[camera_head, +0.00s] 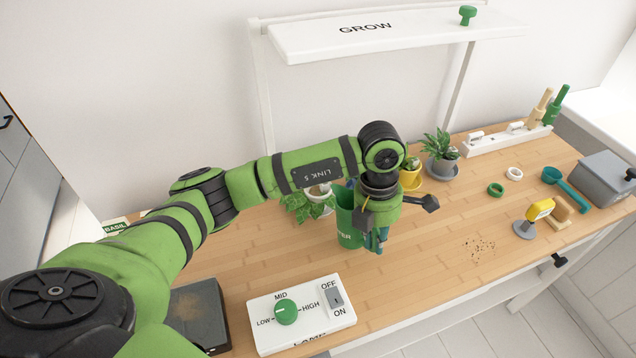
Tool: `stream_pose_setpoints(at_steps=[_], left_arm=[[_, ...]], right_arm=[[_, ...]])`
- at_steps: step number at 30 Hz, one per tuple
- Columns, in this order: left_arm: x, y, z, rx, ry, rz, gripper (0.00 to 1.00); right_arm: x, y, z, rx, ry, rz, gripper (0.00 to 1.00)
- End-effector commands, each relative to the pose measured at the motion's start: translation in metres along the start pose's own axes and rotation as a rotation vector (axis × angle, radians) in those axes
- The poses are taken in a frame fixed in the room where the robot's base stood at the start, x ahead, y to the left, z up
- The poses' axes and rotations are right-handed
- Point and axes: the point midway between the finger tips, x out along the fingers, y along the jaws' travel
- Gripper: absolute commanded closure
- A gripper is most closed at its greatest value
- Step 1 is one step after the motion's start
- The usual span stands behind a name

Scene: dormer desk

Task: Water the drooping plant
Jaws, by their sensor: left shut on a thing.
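A green container (346,222) with partly hidden white lettering ending in "TER" stands on the wooden desk, upright as far as I can see. My left gripper (378,238) points down at its right side and is shut on it; the contact is partly hidden by the gripper. A leafy plant (296,206) with low-hanging leaves stands left of the container, partly behind my arm. A plant in a yellow pot (411,180) is just behind the gripper, mostly hidden. A plant with upright leaves (438,144) stands in a grey pot (441,168). My right gripper is not in view.
A white lamp control panel (262,324) lies at the front. A dark tray (193,314) is beside it. Dark crumbs (481,249) lie right of centre. A yellow-headed item (540,209), teal scoop (566,187) and grey box (606,178) are at right. A GROW shelf (400,30) overhangs the back.

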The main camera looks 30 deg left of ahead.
Motion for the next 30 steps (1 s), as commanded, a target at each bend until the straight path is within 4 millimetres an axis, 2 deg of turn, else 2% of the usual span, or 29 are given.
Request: stream_pose_setpoints(at_steps=[9,15,21,30], left_arm=[[-0.032,0.014,-0.003,-0.005,-0.042,-0.203,1.00],[-0.036,0.026,-0.005,-0.003,-0.063,-0.323,1.00],[-0.050,0.034,-0.006,-0.001,-0.079,-0.397,1.00],[-0.059,0.041,-0.007,0.000,-0.091,-0.459,1.00]], right_arm=[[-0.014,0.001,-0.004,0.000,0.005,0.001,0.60],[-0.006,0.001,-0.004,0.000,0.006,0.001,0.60],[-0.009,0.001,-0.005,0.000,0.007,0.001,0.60],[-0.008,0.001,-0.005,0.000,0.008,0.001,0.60]])
